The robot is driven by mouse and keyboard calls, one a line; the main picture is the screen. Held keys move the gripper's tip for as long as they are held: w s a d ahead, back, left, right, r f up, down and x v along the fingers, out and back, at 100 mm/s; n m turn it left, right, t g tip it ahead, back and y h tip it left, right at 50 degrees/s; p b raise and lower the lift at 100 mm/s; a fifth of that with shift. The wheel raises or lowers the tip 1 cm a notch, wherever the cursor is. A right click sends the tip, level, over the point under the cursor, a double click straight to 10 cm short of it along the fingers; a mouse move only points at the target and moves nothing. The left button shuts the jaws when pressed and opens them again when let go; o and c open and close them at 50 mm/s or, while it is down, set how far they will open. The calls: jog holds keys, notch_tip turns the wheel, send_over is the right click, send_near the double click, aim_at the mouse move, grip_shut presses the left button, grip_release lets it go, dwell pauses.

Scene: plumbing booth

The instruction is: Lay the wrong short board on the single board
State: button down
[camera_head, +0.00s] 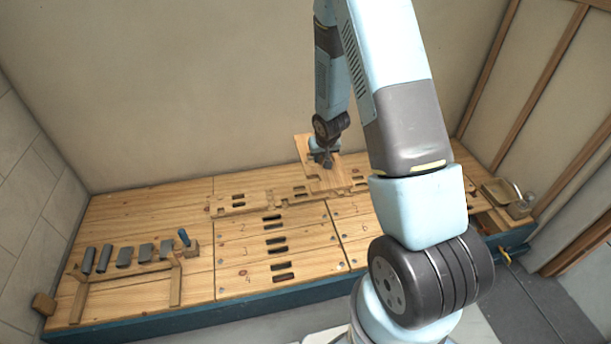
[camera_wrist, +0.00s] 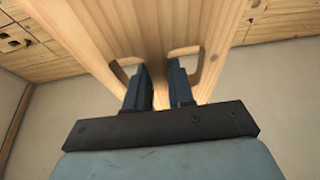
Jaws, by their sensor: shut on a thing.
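My gripper (camera_head: 324,160) is shut on a pale wooden board (camera_head: 308,148) near the back of the workbench. In the wrist view the fingers (camera_wrist: 160,88) grip the strip between two cutouts of this board (camera_wrist: 150,25). The board is tilted, and its far end rises toward the wall. A row of slotted wooden pieces (camera_head: 236,201) lies across the bench top behind the numbered places, and the held board overlaps it in the picture. I cannot tell whether they touch, or which piece is the single board. My arm hides part of the right side.
The bench top (camera_head: 140,210) has numbered places with dark slots (camera_head: 277,240). A rack (camera_head: 128,270) with several dark tools stands at the left, beside a blue-handled tool (camera_head: 184,237). A metal tray (camera_head: 500,192) sits at the far right. The left rear bench is clear.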

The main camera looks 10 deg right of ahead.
jog(key=shift+a, duration=0.4)
